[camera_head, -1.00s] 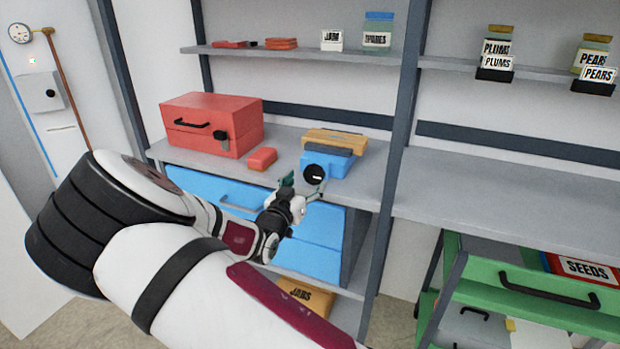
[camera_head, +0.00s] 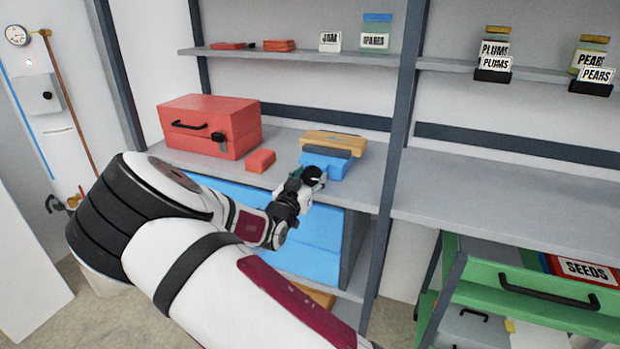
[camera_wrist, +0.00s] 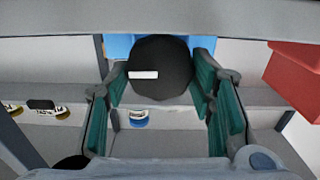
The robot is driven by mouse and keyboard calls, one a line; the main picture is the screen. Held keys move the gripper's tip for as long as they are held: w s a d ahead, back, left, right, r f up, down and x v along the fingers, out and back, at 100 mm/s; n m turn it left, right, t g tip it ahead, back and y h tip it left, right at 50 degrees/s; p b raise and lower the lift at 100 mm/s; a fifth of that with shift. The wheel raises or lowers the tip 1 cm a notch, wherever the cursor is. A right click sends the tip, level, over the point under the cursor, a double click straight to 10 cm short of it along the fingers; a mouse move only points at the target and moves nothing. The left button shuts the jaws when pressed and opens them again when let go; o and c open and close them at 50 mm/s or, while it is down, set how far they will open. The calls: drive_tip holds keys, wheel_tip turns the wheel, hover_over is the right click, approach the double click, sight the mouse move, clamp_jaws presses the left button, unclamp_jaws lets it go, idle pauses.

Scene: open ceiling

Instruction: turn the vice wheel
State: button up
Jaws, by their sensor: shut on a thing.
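The blue vice (camera_head: 328,165) stands on the middle shelf with a wooden block across its top. Its black round wheel (camera_head: 312,176) faces the front, partly hidden by my gripper (camera_head: 304,178). In the wrist view the wheel (camera_wrist: 160,72), with a white mark on it, sits between the two green-padded fingers of my gripper (camera_wrist: 161,92). The gripper is shut on the wheel, one finger on each side. Part of the blue vice body (camera_wrist: 118,46) shows behind the wheel.
A red toolbox (camera_head: 210,125) and a small red block (camera_head: 260,160) stand left of the vice. Blue drawers (camera_head: 310,230) are below. A dark shelf post (camera_head: 392,160) rises close on the right. The shelf beyond it (camera_head: 500,200) is bare.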

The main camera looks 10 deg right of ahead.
drive_tip(key=m+b, duration=0.1)
drive_tip(key=m, duration=0.2)
drive_tip(key=shift+d+m, duration=0.1)
drive_tip(key=shift+m, duration=0.2)
drive_tip(key=shift+s+f+m+b, duration=0.1)
drive_tip(key=shift+m+b, duration=1)
drive_tip(key=shift+m, duration=0.8)
drive_tip(key=o, duration=1.1)
drive_tip(key=v, duration=1.2)
drive_tip(key=shift+o, duration=0.2)
